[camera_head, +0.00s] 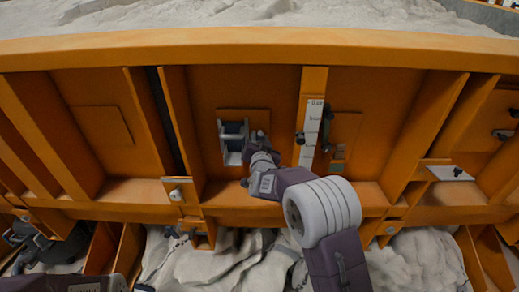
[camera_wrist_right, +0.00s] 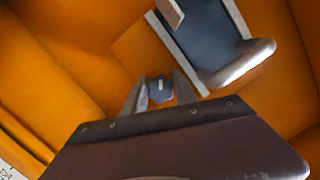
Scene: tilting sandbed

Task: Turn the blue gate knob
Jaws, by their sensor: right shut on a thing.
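The blue gate knob (camera_wrist_right: 160,90) shows in the right wrist view between the two grey fingers of my right gripper (camera_wrist_right: 160,95), which is shut on it. In the head view my right gripper (camera_head: 257,147) reaches the orange wall just right of a small grey frame with a dark blue-grey panel (camera_head: 234,132). The knob is hidden there behind the gripper. The same framed panel (camera_wrist_right: 208,40) stands close above and right of the fingers in the wrist view, with a rounded grey bar at its lower edge. My left gripper cannot be made out.
The orange wall has upright ribs (camera_head: 182,130) on both sides of the panel. A white scale strip (camera_head: 311,130) with dark knobs stands to the right. A ledge (camera_head: 130,192) runs below, with pale sand (camera_head: 210,262) under it.

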